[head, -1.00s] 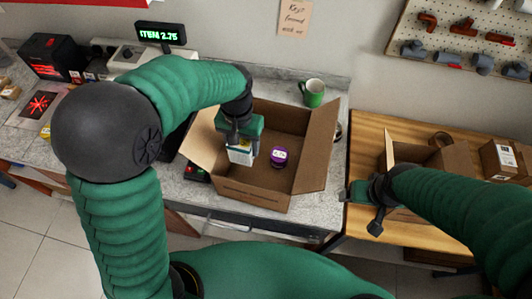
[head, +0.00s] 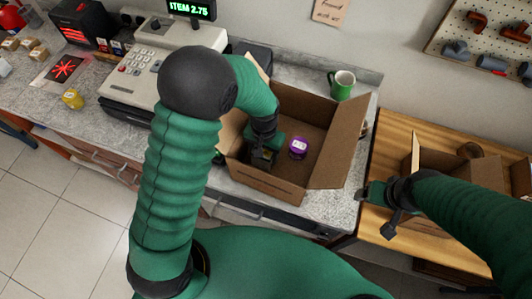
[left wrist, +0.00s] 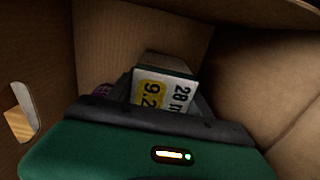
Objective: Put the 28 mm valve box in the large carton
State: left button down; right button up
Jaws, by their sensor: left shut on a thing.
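The 28 mm valve box (left wrist: 165,92) shows in the left wrist view, with a white label reading "28 m" and a yellow patch. My left gripper (head: 262,158) is shut on it, down inside the large carton (head: 268,187). In the head view the gripper and arm hide most of the box. I cannot tell whether the box touches the carton floor. The carton stands open on the counter with its flaps spread. My right gripper (head: 375,194) is over the front left edge of the wooden table; its jaws are too small to judge.
A purple-and-white round item (head: 298,148) lies in the carton, right of my left gripper. A green mug (head: 341,85) stands behind the carton. A cash register (head: 150,85) is to the left. Another open carton (head: 440,160) sits on the wooden table.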

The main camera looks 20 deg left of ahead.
pick_arm(q)
jog(key=shift+s+d+f, duration=0.1)
jog(key=shift+s+f, duration=0.1)
jog(key=shift+f, duration=0.55)
jog(key=shift+w+d, duration=0.1)
jog(key=shift+f, duration=0.15)
jog(key=c, duration=0.7)
grip_release()
jog(key=shift+o, duration=1.3)
